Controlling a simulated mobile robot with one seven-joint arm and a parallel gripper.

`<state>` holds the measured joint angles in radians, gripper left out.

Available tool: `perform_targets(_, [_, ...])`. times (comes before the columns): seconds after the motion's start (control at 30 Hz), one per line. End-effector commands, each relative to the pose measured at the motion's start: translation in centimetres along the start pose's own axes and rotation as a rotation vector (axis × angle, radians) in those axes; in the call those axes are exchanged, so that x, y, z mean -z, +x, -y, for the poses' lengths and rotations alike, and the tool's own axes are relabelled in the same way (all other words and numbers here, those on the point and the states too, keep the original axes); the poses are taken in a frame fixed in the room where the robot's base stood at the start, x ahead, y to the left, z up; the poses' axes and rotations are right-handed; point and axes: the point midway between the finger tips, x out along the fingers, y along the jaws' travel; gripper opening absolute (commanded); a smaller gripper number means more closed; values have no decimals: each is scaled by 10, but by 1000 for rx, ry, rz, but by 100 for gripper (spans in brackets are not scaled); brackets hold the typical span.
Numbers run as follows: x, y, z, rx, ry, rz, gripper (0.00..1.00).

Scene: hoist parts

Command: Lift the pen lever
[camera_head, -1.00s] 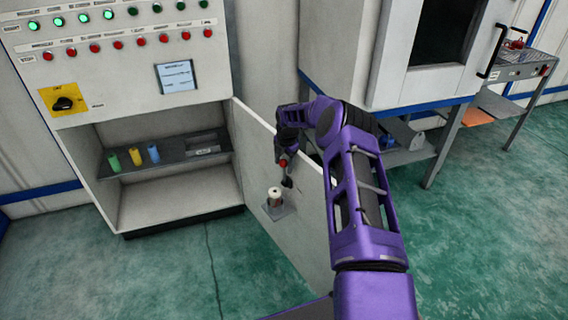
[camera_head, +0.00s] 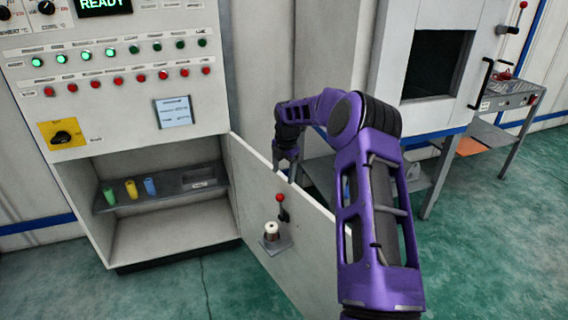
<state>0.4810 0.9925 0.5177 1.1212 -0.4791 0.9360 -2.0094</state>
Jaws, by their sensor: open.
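A small lever with a red ball knob (camera_head: 281,198) and a dark stem sits on the inner face of the open white cabinet door, the knob at its upper end. It is the likely pen lever. Just below it, a pale cylinder (camera_head: 271,231) stands on a small grey bracket (camera_head: 275,246). My gripper (camera_head: 287,170) is open and points down near the door's top edge, above the red knob and apart from it. The fingertips are small and dark, so the gap between them is hard to make out.
The white control cabinet (camera_head: 120,100) has an open lower bay with a shelf (camera_head: 165,192) holding green, yellow and blue cups. The open door (camera_head: 305,235) stands out beside my arm. A white machine (camera_head: 350,60) is behind. Green floor (camera_head: 480,250) is free at right.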

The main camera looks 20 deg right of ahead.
Motion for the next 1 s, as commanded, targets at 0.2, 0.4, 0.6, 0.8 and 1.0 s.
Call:
perform_targets(0.2, [0,-32,0,-1,-1,0,70])
perform_targets(0.4, [1,-40,0,1,-1,-1,70])
perform_targets(0.6, [1,-40,0,0,-1,-1,70])
perform_targets(0.8, [1,-40,0,0,-1,-1,70])
perform_targets(1.0, [0,-40,0,0,-1,-1,70])
